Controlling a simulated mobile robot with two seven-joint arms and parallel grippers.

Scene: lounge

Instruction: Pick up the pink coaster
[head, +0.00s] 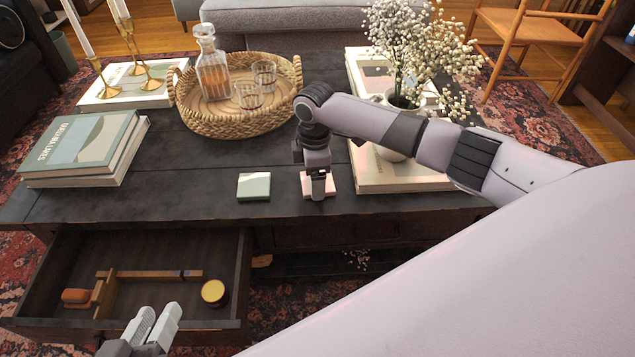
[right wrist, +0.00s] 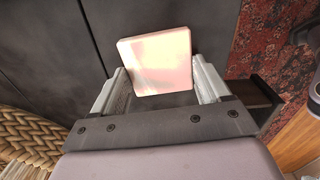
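The pink coaster (head: 331,184) lies on the dark coffee table (head: 200,188), partly hidden behind my right gripper (head: 318,194). In the right wrist view the coaster (right wrist: 157,60) is a pale pink square with rounded corners, turned slightly relative to the gripper. My right gripper (right wrist: 160,75) is open, with one finger on each side of the coaster's near part. I cannot tell whether either finger touches it. My left gripper (head: 161,307) is low at the front, near the open drawer, with its two fingers apart and nothing seen between them.
A pale green coaster (head: 254,187) lies to the left. A woven tray (head: 215,127) with a decanter (head: 211,65) and glasses stands behind. Books (head: 85,150) and a flower vase (head: 400,140) flank it. The open drawer (head: 170,255) holds a wooden item and a round yellow-topped container (head: 213,291).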

